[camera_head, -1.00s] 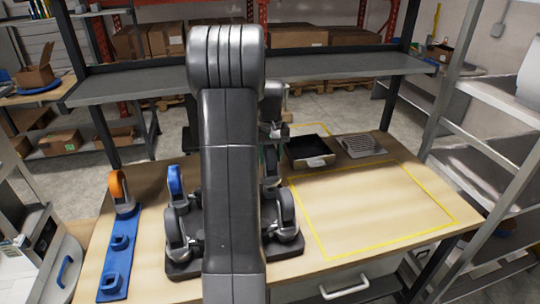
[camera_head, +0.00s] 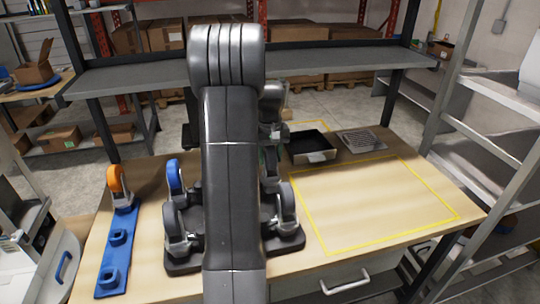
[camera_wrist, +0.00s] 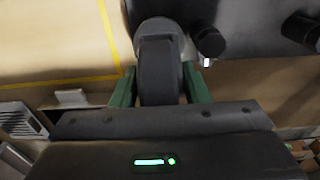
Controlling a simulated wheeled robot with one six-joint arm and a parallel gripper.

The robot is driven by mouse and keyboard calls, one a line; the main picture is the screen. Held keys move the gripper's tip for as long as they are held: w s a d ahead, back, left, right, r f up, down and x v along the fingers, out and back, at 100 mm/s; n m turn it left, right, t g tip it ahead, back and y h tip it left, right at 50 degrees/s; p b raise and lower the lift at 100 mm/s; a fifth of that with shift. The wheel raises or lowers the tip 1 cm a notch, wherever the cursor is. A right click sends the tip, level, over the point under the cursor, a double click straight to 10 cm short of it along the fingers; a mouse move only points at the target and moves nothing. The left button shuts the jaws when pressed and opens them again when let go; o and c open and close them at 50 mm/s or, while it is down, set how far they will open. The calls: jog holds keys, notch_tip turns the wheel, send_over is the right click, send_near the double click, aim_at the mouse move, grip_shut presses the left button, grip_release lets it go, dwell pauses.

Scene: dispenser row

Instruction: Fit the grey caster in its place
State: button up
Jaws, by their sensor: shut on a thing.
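My gripper (camera_wrist: 160,82) is shut on a dark grey caster (camera_wrist: 159,78), with one green finger on each side of its wheel. In the wrist view the held caster is beside or over the edge of a dark plate (camera_wrist: 250,42); I cannot tell whether it touches it. In the head view the dark base plate (camera_head: 184,266) lies on the table, with a grey caster at its front left (camera_head: 178,222) and another at its front right (camera_head: 286,208). A blue caster (camera_head: 174,177) is at its back left. My arm hides the middle and much of the back right.
A blue rack (camera_head: 112,264) at the left holds an orange caster (camera_head: 115,180) and has two empty sockets. A black tray (camera_head: 309,156) and a grey grille (camera_head: 362,140) stand at the back. The yellow-outlined area (camera_head: 375,205) at the right is clear.

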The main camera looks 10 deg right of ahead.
jog(key=shift+f+b, duration=0.3)
jog(key=shift+f, duration=0.25)
jog(key=o, duration=1.3)
notch_tip(320, 180, up, 14)
jog(key=shift+s+f+b, duration=0.1)
jog(key=shift+b, duration=0.6)
notch_tip(320, 180, down, 14)
jog(key=shift+r+p, duration=0.2)
jog(key=shift+p, duration=0.55)
jog(key=shift+r, duration=0.2)
